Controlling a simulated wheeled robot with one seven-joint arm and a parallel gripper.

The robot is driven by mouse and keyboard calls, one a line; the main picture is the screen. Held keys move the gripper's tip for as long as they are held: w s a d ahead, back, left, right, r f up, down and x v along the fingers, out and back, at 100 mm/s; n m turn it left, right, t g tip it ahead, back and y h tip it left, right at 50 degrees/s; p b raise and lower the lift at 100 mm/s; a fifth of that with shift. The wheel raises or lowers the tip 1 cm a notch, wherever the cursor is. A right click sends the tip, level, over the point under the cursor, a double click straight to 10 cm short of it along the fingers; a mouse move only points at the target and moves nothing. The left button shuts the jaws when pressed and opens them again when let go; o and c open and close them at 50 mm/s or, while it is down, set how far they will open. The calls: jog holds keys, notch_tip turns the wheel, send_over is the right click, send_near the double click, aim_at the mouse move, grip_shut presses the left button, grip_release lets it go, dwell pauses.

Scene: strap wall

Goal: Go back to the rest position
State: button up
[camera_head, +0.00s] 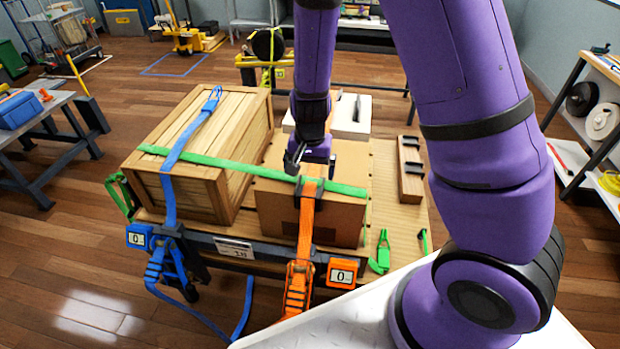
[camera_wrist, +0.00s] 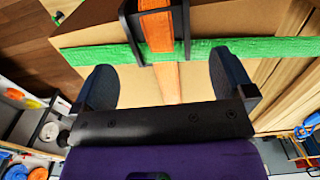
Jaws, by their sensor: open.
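My gripper (camera_head: 296,158) is open and hangs just above the top of the cardboard box (camera_head: 270,207). The green strap (camera_head: 235,167) runs across the wooden crate and the box, just in front of the fingers. The orange strap (camera_head: 307,215) comes up the box's front face to a dark bracket (camera_wrist: 155,30) at the green strap. My purple arm hides part of the box's back.
The wooden crate (camera_head: 190,195) with a blue strap (camera_head: 173,160) stands left of the box. A white block (camera_head: 352,117) lies behind, and a wooden piece (camera_head: 410,168) lies right. Orange and blue ratchets hang at the front edge. A shelf (camera_head: 590,120) stands at far right.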

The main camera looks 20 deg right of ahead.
notch_tip(320, 180, up, 6)
jog(key=shift+r, duration=0.15)
jog(key=s+d+r+n+t+y, duration=0.15)
jog(key=s+r, duration=0.25)
jog(key=r, duration=0.5)
jog(key=s+d+r+n+t, duration=0.15)
jog(key=s+r, duration=0.25)
jog(key=r, duration=0.4)
jog(key=s+d+r+n+t+h, duration=0.1)
jog(key=s+d+r+n+t, duration=0.1)
jog(key=s+r, duration=0.8)
jog(key=s+d+n, duration=0.1)
jog(key=s, duration=0.2)
jog(key=shift+s+d+n, duration=0.3)
jog(key=shift+n, duration=0.1)
jog(key=shift+h, duration=0.25)
